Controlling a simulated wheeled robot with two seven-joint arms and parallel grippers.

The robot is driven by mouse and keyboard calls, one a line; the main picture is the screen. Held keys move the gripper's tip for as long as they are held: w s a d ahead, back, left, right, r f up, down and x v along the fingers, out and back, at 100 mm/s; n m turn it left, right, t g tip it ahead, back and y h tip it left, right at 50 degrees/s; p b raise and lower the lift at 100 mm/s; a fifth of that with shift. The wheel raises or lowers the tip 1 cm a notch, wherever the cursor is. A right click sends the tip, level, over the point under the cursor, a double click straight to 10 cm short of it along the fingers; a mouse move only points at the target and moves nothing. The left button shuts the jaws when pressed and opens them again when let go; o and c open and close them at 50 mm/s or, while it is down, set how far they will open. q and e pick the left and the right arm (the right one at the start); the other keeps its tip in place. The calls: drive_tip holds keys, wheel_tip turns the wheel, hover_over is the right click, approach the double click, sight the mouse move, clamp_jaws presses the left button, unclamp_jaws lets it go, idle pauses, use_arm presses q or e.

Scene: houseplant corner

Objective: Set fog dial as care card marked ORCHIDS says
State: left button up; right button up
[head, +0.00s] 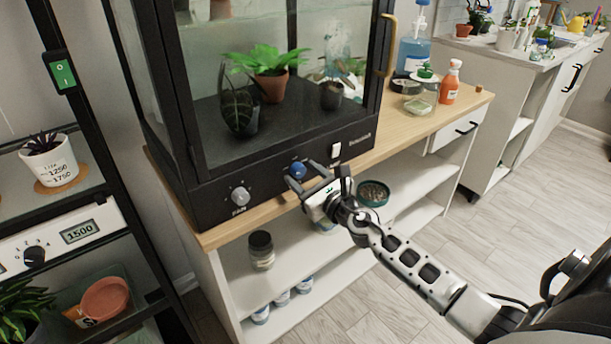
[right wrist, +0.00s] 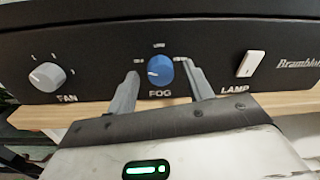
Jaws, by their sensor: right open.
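The blue fog dial (right wrist: 160,70) is on the black front panel of the glass cabinet, above the word FOG in the right wrist view. Its pale mark appears to point left. Small labels stand around it, too small to read surely. The dial also shows in the head view (head: 298,170). My right gripper (head: 307,177) is open at the panel, with one finger on each side of the dial in the right wrist view (right wrist: 164,82). I cannot tell whether the fingers touch it. I see no card marked ORCHIDS. My left gripper is out of view.
A white fan dial (right wrist: 47,76) is left of the fog dial, and a white lamp switch (right wrist: 250,64) is right. The cabinet stands on a wooden-topped shelf unit (head: 430,125).

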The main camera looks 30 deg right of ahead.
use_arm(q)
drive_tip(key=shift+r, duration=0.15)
use_arm(e)
drive_tip(key=c, duration=1)
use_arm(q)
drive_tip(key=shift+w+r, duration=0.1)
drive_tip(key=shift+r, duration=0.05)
use_arm(e)
drive_tip(key=shift+o, duration=0.2)
